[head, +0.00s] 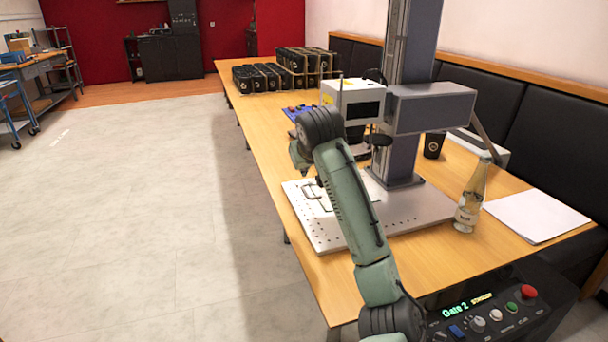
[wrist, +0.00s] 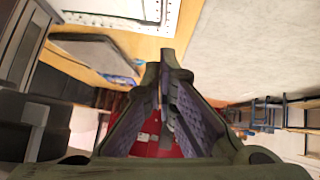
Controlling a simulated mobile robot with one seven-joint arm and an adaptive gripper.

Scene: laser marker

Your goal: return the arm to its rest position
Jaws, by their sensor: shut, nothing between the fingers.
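My gripper (wrist: 166,62) fills the middle of the wrist view. Its two fingers come together at the tips with nothing between them. In the head view my green arm rises from the lower right and bends over the left edge of the table (head: 300,257), and the gripper itself is mostly hidden behind the dark joint. The laser marker (head: 435,110) stands behind my arm on its perforated base plate (head: 425,212). The plate also shows at the top of the wrist view.
A bottle (head: 471,197), white paper (head: 537,216) and a black cup (head: 433,145) stand or lie to the right. Several black boxes (head: 262,78) stand at the far end. A control panel (head: 487,314) is in front. The floor (head: 130,220) left of the table is clear.

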